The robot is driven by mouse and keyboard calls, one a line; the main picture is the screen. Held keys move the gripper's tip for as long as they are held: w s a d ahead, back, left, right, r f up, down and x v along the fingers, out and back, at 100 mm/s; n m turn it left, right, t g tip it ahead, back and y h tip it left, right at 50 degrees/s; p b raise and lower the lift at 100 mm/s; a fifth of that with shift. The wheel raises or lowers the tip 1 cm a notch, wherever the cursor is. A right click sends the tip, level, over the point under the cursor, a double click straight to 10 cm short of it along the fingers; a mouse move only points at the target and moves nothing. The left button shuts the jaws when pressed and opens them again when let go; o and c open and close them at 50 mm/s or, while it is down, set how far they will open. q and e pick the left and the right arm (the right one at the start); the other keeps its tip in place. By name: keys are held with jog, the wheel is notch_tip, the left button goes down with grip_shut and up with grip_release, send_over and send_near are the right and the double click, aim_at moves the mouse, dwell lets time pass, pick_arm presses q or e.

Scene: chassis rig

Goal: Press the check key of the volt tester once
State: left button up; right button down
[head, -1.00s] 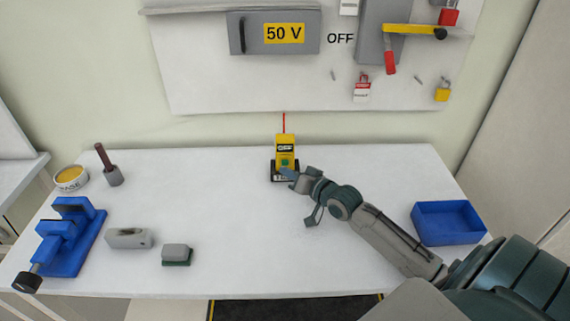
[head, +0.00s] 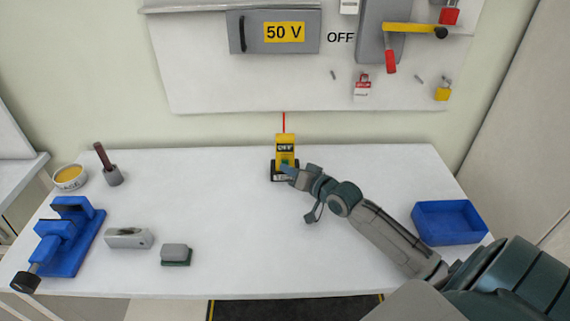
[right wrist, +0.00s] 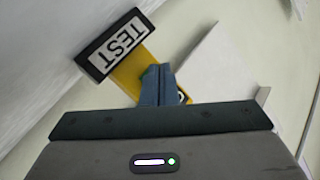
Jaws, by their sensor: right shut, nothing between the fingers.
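The volt tester (head: 284,143) is a yellow device with a dark display and a red probe on top. It stands upright in a black base at the back middle of the table. In the right wrist view the tester (right wrist: 127,76) shows beside a "TEST" label (right wrist: 115,45). A bit of the green check key (right wrist: 151,73) shows behind my fingers. My right gripper (head: 285,169) is shut and empty, with its blue fingertips at the front of the tester over the key. In the right wrist view the fingers (right wrist: 158,82) overlap the key; I cannot tell whether they touch it. My left gripper is not in view.
A blue tray (head: 448,239) lies at the right of the table. A blue vise (head: 75,248), a grey block (head: 129,239), a small grey-green block (head: 176,254), a round tin (head: 70,178) and a brush-like tool (head: 112,176) stand at left. The front middle is clear.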

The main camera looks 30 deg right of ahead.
jog(key=shift+w+d+b, duration=0.35)
jog(key=shift+w+b, duration=0.05)
jog(key=shift+w, duration=0.05)
dwell(0.6)
dwell(0.5)
jog(key=shift+s+a+r+p, duration=0.1)
jog(key=shift+s+a+p, duration=0.45)
jog(key=shift+p, duration=0.35)
jog(key=shift+s+a, duration=0.1)
jog(key=shift+s, duration=0.25)
jog(key=shift+s+a+p, duration=0.25)
jog(key=shift+s+p, duration=0.05)
jog(key=shift+p, duration=0.4)
jog(key=s+a+p, duration=0.2)
jog(key=s, duration=0.1)
jog(key=shift+s+a+p, duration=0.2)
jog(key=shift+s+p, duration=0.05)
jog(key=shift+p, duration=0.05)
